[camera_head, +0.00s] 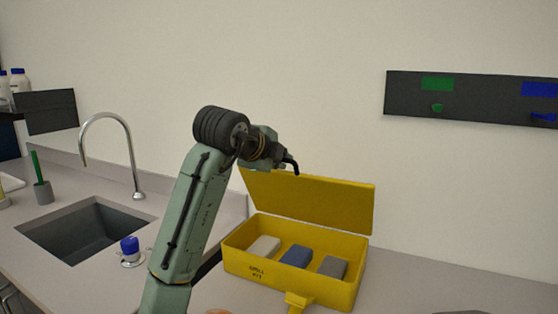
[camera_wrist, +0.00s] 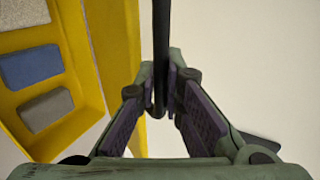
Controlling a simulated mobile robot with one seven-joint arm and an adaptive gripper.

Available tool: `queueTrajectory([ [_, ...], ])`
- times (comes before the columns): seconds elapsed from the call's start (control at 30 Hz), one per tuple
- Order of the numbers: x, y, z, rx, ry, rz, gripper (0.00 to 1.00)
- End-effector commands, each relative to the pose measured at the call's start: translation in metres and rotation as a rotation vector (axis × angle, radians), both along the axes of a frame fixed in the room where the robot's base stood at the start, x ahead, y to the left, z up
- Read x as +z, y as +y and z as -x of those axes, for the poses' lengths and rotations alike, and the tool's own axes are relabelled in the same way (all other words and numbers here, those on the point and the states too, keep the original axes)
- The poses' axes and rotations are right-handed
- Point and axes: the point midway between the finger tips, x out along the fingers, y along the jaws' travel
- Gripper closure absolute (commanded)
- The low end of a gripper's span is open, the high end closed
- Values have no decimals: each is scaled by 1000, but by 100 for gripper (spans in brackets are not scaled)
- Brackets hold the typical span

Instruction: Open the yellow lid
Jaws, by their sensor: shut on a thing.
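The yellow lid (camera_head: 320,205) stands raised, close to upright, at the back of the yellow box (camera_head: 240,265), so the box is open. In the head view my gripper (camera_head: 284,163) is at the lid's upper left edge, partly hidden by my wrist. In the wrist view my gripper (camera_wrist: 162,88) has its fingertips closed on a dark bar (camera_wrist: 160,38). How the bar joins the lid is not clear.
The box holds a whitish block (camera_head: 264,247), a blue block (camera_head: 296,256) and a grey block (camera_head: 332,267). A yellow piece (camera_head: 298,301) sits at the box's front. A sink (camera_head: 85,230) with a tap (camera_head: 130,150) is left. A dark wall panel (camera_head: 470,98) hangs right.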

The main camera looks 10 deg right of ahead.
Motion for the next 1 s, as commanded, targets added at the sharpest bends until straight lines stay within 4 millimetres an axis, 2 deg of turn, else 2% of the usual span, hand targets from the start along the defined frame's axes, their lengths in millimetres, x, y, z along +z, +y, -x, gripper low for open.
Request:
queueTrajectory([
  [0.1, -1, 0, 0, 1, 3, 2, 100],
  [0.13, -1, 0, 0, 1, 3, 2, 90],
  [0.43, 0, 0, 0, 0, 1, 1, 71],
  [0.77, 1, 1, 2, 0, -1, 1, 71],
  [0.87, 6, 6, 8, 0, -2, 2, 71],
  [1.0, 18, 19, 28, 1, -4, 2, 71],
])
